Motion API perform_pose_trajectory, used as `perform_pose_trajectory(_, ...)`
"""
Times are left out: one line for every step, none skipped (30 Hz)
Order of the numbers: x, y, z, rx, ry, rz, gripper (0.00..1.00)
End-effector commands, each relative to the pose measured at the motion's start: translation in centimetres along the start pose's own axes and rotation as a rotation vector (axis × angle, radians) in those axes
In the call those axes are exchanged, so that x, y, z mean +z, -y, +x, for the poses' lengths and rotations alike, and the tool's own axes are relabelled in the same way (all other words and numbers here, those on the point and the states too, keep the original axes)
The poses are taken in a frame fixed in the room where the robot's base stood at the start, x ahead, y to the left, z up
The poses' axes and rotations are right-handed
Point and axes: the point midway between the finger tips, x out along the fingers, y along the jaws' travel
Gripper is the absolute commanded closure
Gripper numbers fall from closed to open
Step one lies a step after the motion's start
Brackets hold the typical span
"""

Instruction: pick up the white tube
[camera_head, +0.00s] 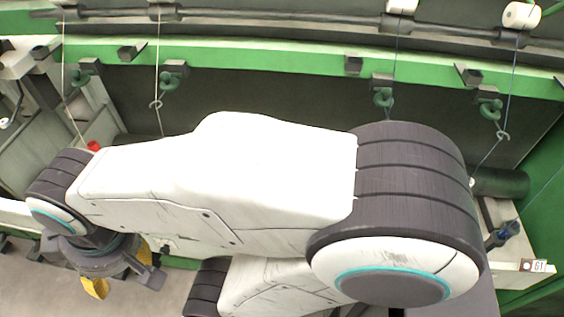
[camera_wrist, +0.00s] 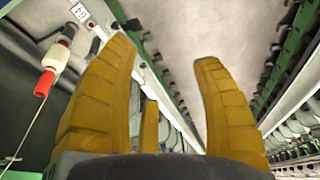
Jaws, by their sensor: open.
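In the head view my gripper (camera_head: 122,268) hangs at the lower left, partly hidden by my wrist. A white tube (camera_wrist: 56,57) with a red end stands out at the left of the wrist view, outside the left finger and apart from it. A thread runs down from its red end. In the head view a small red piece (camera_head: 93,146) shows behind my arm; I cannot tell if it belongs to that tube.
A green rail (camera_head: 300,62) with hooks and hanging threads crosses the head view. White rollers (camera_head: 521,15) sit at the top right. A label plate (camera_head: 538,266) is at the lower right. Frame rows (camera_wrist: 290,60) line the right of the wrist view; grey floor (camera_wrist: 170,40) shows between the fingers.

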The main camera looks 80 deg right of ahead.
Motion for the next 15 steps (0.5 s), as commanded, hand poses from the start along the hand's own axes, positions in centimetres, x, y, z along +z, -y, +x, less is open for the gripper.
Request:
perform_pose_trajectory(-0.2,-0.3,0.1,0.005,0.004,0.022,0.40)
perform_pose_trajectory(-0.4,-0.5,0.1,0.008,0.005,0.035,0.40)
perform_pose_trajectory(-0.6,-0.7,0.1,0.012,0.008,0.052,0.40)
perform_pose_trajectory(-0.7,-0.9,0.1,0.015,0.010,0.065,0.40)
perform_pose_trajectory(-0.9,-1.1,0.1,0.018,0.011,0.079,0.40)
perform_pose_trajectory(-1.1,-1.4,0.2,0.022,0.013,0.101,0.40)
perform_pose_trajectory(-1.3,-1.6,0.2,0.026,0.015,0.118,0.40)
perform_pose_trajectory(-1.5,-1.8,0.2,0.029,0.018,0.133,0.40)
perform_pose_trajectory(-1.8,-2.3,0.3,0.035,0.021,0.161,0.40)
perform_pose_trajectory(-2.0,-2.6,0.3,0.039,0.023,0.181,0.40)
perform_pose_trajectory(-2.2,-2.9,0.4,0.044,0.027,0.205,0.40)
perform_pose_trajectory(-2.5,-3.4,0.4,0.051,0.030,0.237,0.40)
perform_pose_trajectory(-2.8,-3.9,0.5,0.057,0.034,0.265,0.40)
perform_pose_trajectory(-3.0,-4.3,0.6,0.062,0.038,0.292,0.40)
perform_pose_trajectory(-3.3,-5.0,0.7,0.071,0.041,0.331,0.40)
